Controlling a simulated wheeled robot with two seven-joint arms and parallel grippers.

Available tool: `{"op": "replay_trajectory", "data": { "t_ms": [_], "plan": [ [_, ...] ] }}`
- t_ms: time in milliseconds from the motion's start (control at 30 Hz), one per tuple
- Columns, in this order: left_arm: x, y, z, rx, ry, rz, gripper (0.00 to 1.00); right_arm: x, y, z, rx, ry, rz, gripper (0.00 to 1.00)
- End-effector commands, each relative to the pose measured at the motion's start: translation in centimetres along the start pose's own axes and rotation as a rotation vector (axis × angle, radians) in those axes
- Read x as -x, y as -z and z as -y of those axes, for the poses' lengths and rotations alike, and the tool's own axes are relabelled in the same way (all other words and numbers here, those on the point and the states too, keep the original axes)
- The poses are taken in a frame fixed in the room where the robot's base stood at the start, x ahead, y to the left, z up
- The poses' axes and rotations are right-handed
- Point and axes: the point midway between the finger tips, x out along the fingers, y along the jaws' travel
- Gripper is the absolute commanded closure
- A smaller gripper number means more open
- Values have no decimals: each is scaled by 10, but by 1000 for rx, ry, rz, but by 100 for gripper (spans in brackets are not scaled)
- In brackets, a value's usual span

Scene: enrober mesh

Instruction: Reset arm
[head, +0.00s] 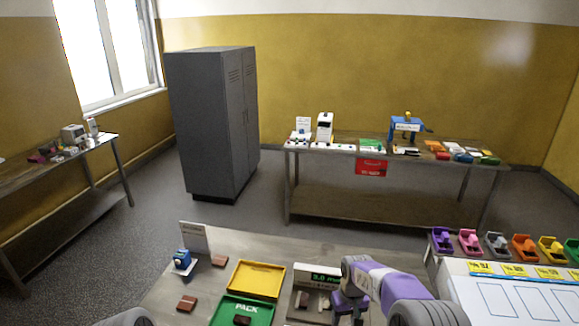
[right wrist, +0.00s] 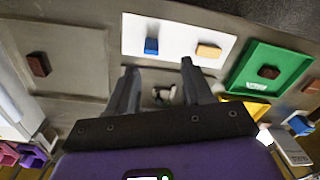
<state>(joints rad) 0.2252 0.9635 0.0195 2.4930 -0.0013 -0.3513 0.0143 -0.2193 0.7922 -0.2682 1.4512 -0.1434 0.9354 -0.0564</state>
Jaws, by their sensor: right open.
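My right gripper (head: 345,304) reaches in from the lower right in the head view, over the near table beside the display unit (head: 318,275). In the right wrist view its two dark fingers (right wrist: 160,68) stand wide apart. No block is held between them. A small pale and dark thing (right wrist: 165,95) shows in the gap, too unclear to name. Beyond the fingertips lies a white plate (right wrist: 180,23) with a blue block (right wrist: 151,46) and a tan block (right wrist: 208,51). Only a pale piece of my left arm shows at the bottom left in the head view; its gripper is out of frame.
A yellow tray (head: 280,268) and a green PACK tray (head: 265,309) with a brown block (head: 242,321) lie left of my right gripper. Loose brown blocks (head: 187,303) lie further left. Coloured dispensers (head: 497,245) line the right side. A grey cabinet (head: 207,125) stands behind.

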Motion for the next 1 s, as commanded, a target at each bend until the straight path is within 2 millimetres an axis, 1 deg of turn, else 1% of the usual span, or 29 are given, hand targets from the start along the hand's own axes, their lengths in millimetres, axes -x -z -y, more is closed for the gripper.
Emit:
{"op": "replay_trajectory", "data": {
  "t_ms": [33,167,267,367,400,467,500,567,600,667,700,767,867,900,933,1000],
  "plan": [
    [0,1,0,0,0,-3,57,-17,-7,1,-9,15,8,49],
    [-1,2,0,-1,0,-3,57,-55,-26,6,-32,54,6,49],
    [-1,1,0,-1,0,-3,57,-86,-46,12,-60,90,5,49],
    [0,1,0,-1,0,-2,57,-122,-76,23,-100,135,4,49],
    [0,1,0,-1,0,-2,57,-137,-91,29,-122,157,3,49],
    [0,1,0,-1,0,-2,57,-158,-117,39,-161,190,1,49],
    [0,1,0,0,0,-2,57,-169,-135,46,-187,210,-1,49],
    [0,1,0,0,0,-2,57,-181,-160,57,-226,236,-7,49],
    [0,1,0,-1,0,-2,57,-188,-176,63,-251,251,-10,49],
    [0,1,0,-1,0,-2,57,-193,-198,73,-287,271,-14,49],
    [0,1,0,-1,0,-2,57,-196,-212,78,-310,282,-17,49],
    [0,1,0,-1,0,-2,57,-197,-232,87,-344,297,-19,49],
    [0,1,0,-1,0,-2,57,-196,-262,99,-396,318,-25,49],
    [-6,1,2,0,0,-2,57,-200,-268,102,-408,322,-32,49],
    [-16,2,5,-1,0,-3,57,-211,-264,100,-404,319,-38,49],
    [-31,2,11,-1,0,-2,57,-227,-262,98,-402,318,-38,49]
  ]
}}
